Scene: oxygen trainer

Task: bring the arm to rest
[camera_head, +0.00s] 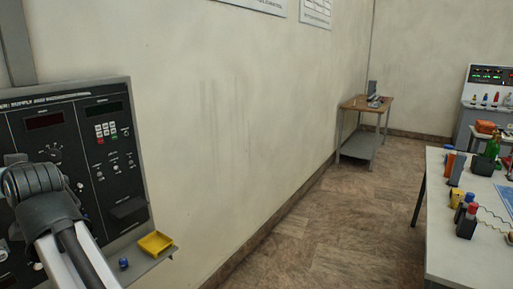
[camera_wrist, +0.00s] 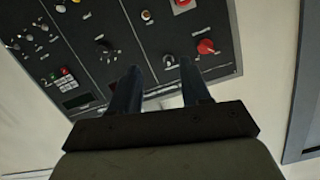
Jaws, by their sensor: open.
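My gripper (camera_wrist: 160,92) shows in the wrist view with its two dark fingers apart and nothing between them. Its fingers point toward the black control panel (camera_wrist: 75,45), which appears tilted in that view; I cannot tell whether they touch it. In the head view, part of my arm stands at the lower left in front of the panel (camera_head: 117,165), and the gripper's fingers are not visible there. The panel carries knobs, a keypad and dark displays. A red knob (camera_wrist: 206,47) lies just beyond the right finger in the wrist view.
A yellow tray (camera_head: 155,244) and a small blue knob-like item (camera_head: 123,263) sit on the ledge below the panel. A white table (camera_head: 455,262) with several items stands at the right. A wooden side table (camera_head: 366,104) stands at the back. The floor (camera_head: 330,215) between is clear.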

